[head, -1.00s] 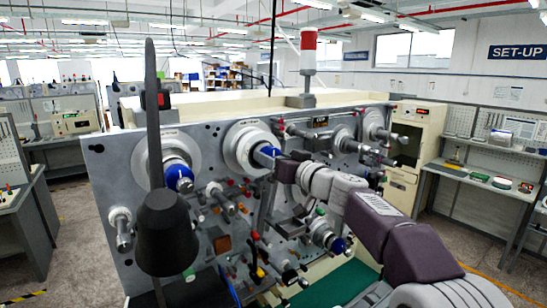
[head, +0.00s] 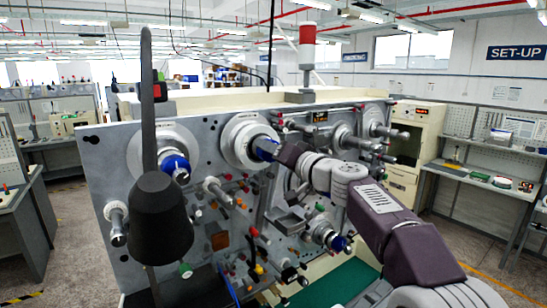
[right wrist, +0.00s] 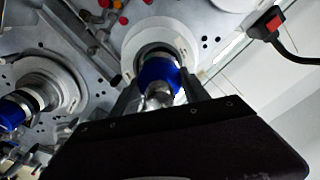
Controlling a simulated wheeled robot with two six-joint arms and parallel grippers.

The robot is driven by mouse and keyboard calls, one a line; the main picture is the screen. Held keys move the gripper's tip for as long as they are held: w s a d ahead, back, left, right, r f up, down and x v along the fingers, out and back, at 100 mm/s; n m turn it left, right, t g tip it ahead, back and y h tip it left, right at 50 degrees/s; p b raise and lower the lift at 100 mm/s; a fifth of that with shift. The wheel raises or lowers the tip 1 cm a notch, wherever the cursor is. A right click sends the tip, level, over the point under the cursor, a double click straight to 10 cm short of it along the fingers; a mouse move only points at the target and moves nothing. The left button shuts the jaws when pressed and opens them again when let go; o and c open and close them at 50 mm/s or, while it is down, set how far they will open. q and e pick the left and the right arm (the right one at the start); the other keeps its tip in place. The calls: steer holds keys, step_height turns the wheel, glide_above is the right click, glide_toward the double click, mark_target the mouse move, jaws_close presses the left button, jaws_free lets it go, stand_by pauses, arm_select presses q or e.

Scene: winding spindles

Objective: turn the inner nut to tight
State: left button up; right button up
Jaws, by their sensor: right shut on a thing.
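The inner nut (head: 266,149) is blue and sits on the spindle with the large pale round flange (head: 239,137), right of the leftmost spindle. My right gripper (head: 279,152) reaches it from the right and hides part of it. In the right wrist view the blue nut (right wrist: 158,78) lies between the two fingers of my right gripper (right wrist: 160,95), which is shut on it. A metal shaft end sticks out through the nut. Another blue nut (head: 176,167) sits on the leftmost spindle, untouched. My left gripper is not in view.
Several knobs and posts stick out of the grey panel (head: 97,160). A lower spindle carries a blue knob (head: 338,243). A red-and-white beacon (head: 307,50) stands on top.

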steer(key=m+b, duration=0.1)
steer(key=m, duration=0.3)
steer(key=shift+f+m, duration=0.15)
steer(key=shift+m, duration=0.15)
steer(key=m, duration=0.4)
steer(key=shift+m, duration=0.3)
steer(key=m, duration=0.4)
steer(key=shift+m, duration=0.3)
steer(key=m, duration=0.5)
steer(key=shift+r+m, duration=0.2)
steer(key=shift+m, duration=0.1)
steer(key=o, duration=1.3)
steer(key=shift+o, duration=0.3)
steer(key=shift+w+a+f, duration=0.15)
steer(key=shift+a+f, duration=0.05)
